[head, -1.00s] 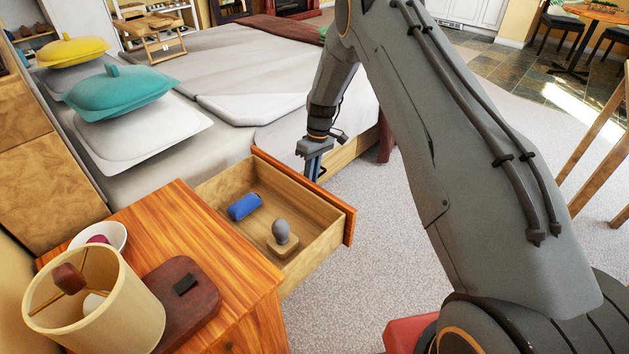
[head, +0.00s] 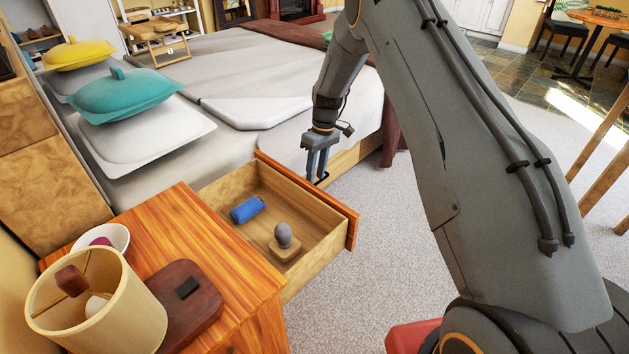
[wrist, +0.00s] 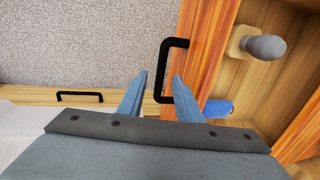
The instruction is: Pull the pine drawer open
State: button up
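The pine drawer (head: 304,195) stands well open from the bedside cabinet (head: 215,245). Inside lie a blue cylinder-like item (head: 246,209) and a grey knob on a wooden block (head: 284,240). In the wrist view the orange drawer front (wrist: 207,50) carries a black bar handle (wrist: 163,70). My gripper (head: 316,179) is just beyond the drawer front in the head view. In the wrist view its blue fingers (wrist: 160,78) are spread, with the handle's lower part seen between them. They do not appear clamped on it. The drawer front hides the handle in the head view.
A lamp (head: 97,310), a bowl (head: 105,238) and a dark red board (head: 185,300) are on the cabinet. The bed (head: 240,70) stands behind the drawer. Another black handle (wrist: 80,96) is on pale wood in the wrist view. Carpet (head: 365,240) lies clear right of the drawer.

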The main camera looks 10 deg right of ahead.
jog(key=shift+w+d+r, duration=0.1)
jog(key=shift+d+r, duration=0.05)
jog(key=shift+r, duration=0.85)
jog(key=shift+w+d+r, duration=0.1)
jog(key=shift+d+r, duration=0.05)
jog(key=shift+r, duration=0.85)
jog(key=s+r+m, duration=0.3)
jog(key=s+r, duration=1.3)
jog(key=r, duration=0.2)
jog(key=s+d+r+m+t+h+p, duration=0.1)
jog(key=s+d+r+m, duration=0.1)
jog(key=s, duration=1)
jog(key=s+d+r+m, duration=0.1)
jog(key=s+r+m, duration=0.15)
jog(key=s, duration=0.85)
jog(key=d+r+p, duration=0.4)
jog(key=r+p, duration=0.1)
jog(key=p, duration=0.6)
jog(key=shift+s+r+h, duration=0.3)
jog(key=shift+s+h, duration=0.05)
jog(key=shift+h, duration=0.05)
